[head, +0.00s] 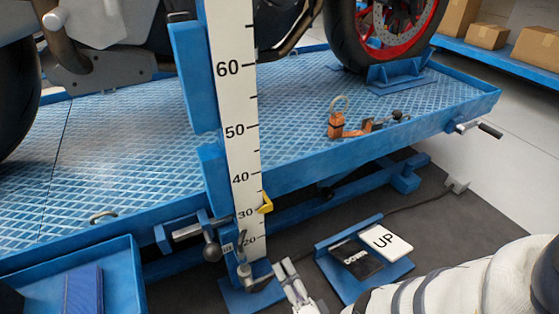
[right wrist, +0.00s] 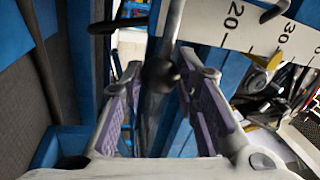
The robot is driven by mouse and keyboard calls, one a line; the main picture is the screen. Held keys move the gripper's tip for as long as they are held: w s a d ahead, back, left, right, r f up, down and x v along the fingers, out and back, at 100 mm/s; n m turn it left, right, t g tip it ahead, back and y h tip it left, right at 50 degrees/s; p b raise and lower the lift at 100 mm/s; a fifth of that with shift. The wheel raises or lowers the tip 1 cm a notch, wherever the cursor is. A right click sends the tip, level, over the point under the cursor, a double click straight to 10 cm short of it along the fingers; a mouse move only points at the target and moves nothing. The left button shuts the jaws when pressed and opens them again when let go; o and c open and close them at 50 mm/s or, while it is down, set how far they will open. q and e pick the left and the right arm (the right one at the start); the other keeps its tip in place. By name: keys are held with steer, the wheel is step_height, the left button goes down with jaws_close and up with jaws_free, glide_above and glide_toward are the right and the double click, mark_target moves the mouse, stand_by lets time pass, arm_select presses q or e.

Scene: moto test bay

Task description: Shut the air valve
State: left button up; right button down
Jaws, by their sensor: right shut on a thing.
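The air valve (head: 246,274) is a small grey metal fitting with a lever, low on the blue post at the foot of the height scale. My right gripper (head: 284,268) is beside it, coming in from the lower right. In the right wrist view, a grey lever with a dark round knob (right wrist: 160,76) lies between the purple-padded fingers of my right gripper (right wrist: 158,92), which is shut on it. The fingers hide part of the lever, and the exact lever angle is hard to tell. My left gripper is not in view.
The white height scale (head: 237,110) carries a yellow pointer (head: 266,203). A grey ball-ended lever (head: 212,251) hangs left of it. The blue lift platform (head: 330,165) is above. A pedal unit marked UP and DOWN (head: 366,262) sits on the floor close right of the gripper.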

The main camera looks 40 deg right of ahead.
steer(key=shift+a+f, duration=0.1)
stand_by(0.4)
steer(key=c, duration=1.2)
jaws_free()
steer(key=shift+s+d+r, duration=0.15)
steer(key=shift+d+r, duration=0.05)
steer(key=shift+d, duration=0.05)
step_height(320, 180, up, 8)
steer(key=shift+a+r, duration=0.15)
steer(key=shift+r, duration=0.05)
steer(key=shift+a+r, duration=0.1)
steer(key=shift+r, duration=0.55)
steer(key=shift+c, duration=0.7)
